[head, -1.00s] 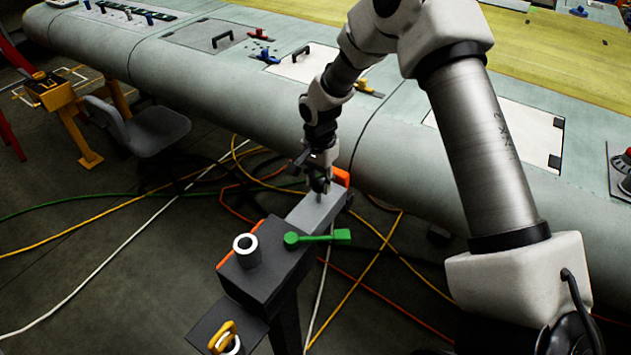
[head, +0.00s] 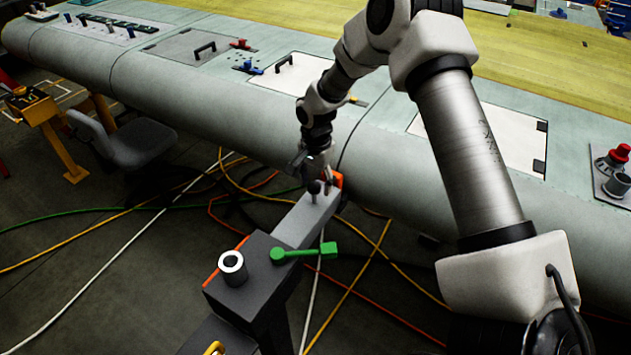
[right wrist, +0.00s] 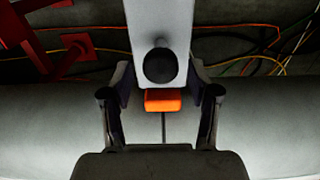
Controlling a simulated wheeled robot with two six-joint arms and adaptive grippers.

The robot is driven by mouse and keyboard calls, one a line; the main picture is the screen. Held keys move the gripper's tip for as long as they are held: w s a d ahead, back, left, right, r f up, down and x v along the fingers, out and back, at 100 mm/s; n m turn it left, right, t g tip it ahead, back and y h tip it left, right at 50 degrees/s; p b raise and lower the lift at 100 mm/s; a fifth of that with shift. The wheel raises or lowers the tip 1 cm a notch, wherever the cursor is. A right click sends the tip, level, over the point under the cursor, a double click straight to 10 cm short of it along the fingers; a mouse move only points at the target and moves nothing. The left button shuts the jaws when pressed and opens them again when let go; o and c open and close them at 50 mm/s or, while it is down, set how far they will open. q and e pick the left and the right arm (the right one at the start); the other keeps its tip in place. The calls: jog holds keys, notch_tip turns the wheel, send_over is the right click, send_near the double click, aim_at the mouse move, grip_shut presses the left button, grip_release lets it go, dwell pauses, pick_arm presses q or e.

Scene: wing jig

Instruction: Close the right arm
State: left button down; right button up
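A grey jig arm (head: 300,222) reaches from a dark block (head: 250,275) toward the wing, with a dark round knob (head: 314,187) on its far end and an orange end piece (head: 337,181). A green lever (head: 305,252) sits on the block's side. My right gripper (head: 318,172) is at the arm's far end, by the knob. In the right wrist view my right gripper (right wrist: 160,92) has its fingers apart, one on each side of the knob (right wrist: 160,66) and orange piece (right wrist: 163,100). I cannot tell whether either finger touches them. My left gripper is not in view.
A white-rimmed socket (head: 233,262) stands on the dark block, with a yellow part (head: 215,348) at the bottom edge. The long grey wing (head: 250,120) lies behind the jig. Coloured cables cross the floor. A chair (head: 135,145) stands at left.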

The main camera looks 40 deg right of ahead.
notch_tip(320, 180, up, 12)
dwell(0.4)
dwell(0.3)
